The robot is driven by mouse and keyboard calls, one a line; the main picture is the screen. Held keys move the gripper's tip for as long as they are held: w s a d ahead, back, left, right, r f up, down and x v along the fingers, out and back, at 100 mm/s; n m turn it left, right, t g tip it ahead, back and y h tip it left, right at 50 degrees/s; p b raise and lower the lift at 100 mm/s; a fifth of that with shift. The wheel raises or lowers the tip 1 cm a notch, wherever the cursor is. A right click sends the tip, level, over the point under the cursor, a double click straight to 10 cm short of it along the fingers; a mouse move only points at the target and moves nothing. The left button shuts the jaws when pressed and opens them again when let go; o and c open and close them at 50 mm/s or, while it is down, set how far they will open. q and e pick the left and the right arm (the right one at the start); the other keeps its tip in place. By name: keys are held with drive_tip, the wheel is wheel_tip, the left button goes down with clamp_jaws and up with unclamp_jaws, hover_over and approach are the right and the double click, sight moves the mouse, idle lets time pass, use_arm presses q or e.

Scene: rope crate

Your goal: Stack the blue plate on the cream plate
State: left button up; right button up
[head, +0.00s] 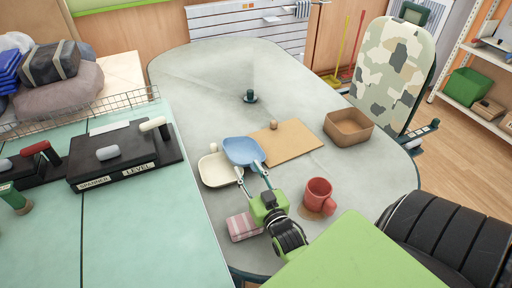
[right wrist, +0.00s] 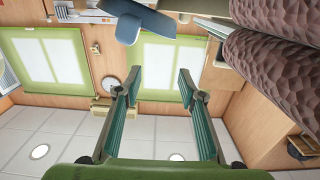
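The blue plate (head: 242,151) is on the table in the head view, its lower left edge overlapping the cream plate (head: 214,171) in the picture. I cannot tell whether it rests on the cream rim or sits beside it. My right gripper (head: 251,171) is just in front of both plates, one fingertip by the blue plate's near edge, the other by the cream plate's right edge. In the right wrist view its fingers (right wrist: 158,82) are spread with nothing between them. My left gripper is not in view.
A tan board (head: 290,143) lies right of the blue plate, with a brown bowl (head: 348,127) farther right. A red mug (head: 318,192) stands right of my gripper. A pink striped cloth (head: 243,226) lies near the front edge. The table's far part is mostly clear.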

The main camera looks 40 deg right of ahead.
drive_tip(key=v, duration=0.6)
drive_tip(key=shift+r, duration=0.25)
drive_tip(key=shift+f, duration=0.1)
idle(0.5)
